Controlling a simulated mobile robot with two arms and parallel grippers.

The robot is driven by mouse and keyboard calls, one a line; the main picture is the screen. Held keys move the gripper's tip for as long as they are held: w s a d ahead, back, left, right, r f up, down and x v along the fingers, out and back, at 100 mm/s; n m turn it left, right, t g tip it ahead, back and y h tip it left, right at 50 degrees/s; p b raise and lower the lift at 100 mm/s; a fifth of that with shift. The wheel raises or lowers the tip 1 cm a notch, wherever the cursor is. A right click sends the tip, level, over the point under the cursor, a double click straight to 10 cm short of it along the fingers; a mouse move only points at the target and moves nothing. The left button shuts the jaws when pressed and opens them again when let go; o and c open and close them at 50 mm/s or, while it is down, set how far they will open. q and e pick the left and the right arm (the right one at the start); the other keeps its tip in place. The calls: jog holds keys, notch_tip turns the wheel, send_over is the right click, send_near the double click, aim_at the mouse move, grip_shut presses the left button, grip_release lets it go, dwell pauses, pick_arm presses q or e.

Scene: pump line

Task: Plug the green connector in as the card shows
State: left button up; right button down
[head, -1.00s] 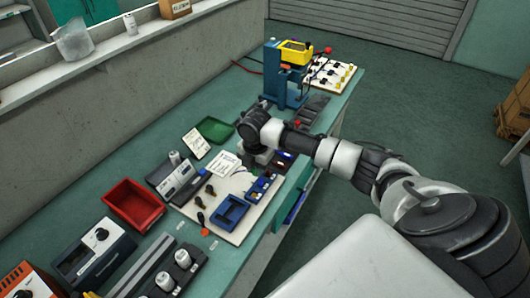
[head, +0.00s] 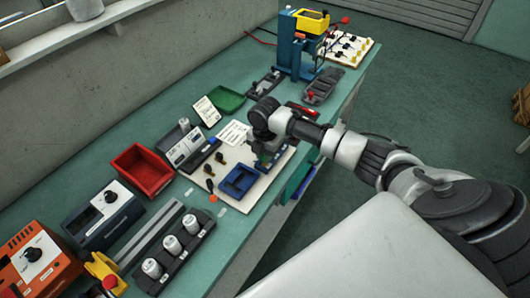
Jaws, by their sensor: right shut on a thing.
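My right gripper (head: 264,153) points down over the right part of a cream board (head: 258,192) on the bench. It is shut on a small green piece, apparently the green connector (head: 265,158), mostly hidden by the gripper. Whether the connector touches a socket cannot be told. A white printed card (head: 233,133) lies at the board's far left, and another card (head: 206,111) leans behind it. My left gripper is out of view.
An open blue tray (head: 238,180) and dark plugs (head: 218,160) are on the board, left of my gripper. A red bin (head: 143,170), a grey meter (head: 186,146) and a green tray (head: 226,100) stand behind. A blue press (head: 293,52) stands at the far end.

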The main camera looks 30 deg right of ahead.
jog(key=shift+f, duration=0.2)
dwell(0.5)
jog(key=shift+f+p, duration=0.1)
jog(key=shift+p, duration=0.35)
dwell(0.4)
jog(key=shift+f, duration=0.55)
dwell(0.8)
dwell(0.4)
jog(key=c, duration=1.4)
grip_release()
jog(key=shift+r, duration=0.15)
